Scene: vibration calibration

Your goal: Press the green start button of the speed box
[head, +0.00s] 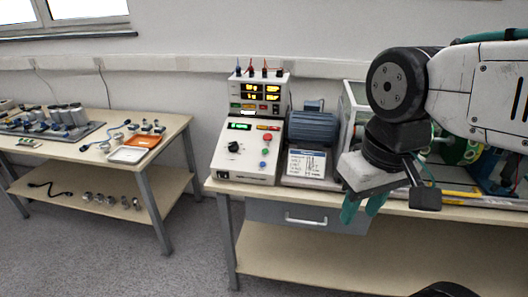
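The speed box (243,172) is a white sloped-front box near the left end of the bench. It has a small green display (239,126), a black knob (233,146) and a column of small buttons on its right side. My gripper (362,212) has teal fingers pointing down. It is right of the speed box, near the bench's front edge, and apart from the button. Nothing shows in it. The viewing angle does not make clear how far apart the fingers are.
A power unit (264,92) with lit displays and cable plugs stands behind the speed box. A drawer (305,216) is below. A side table (176,125) stands left.

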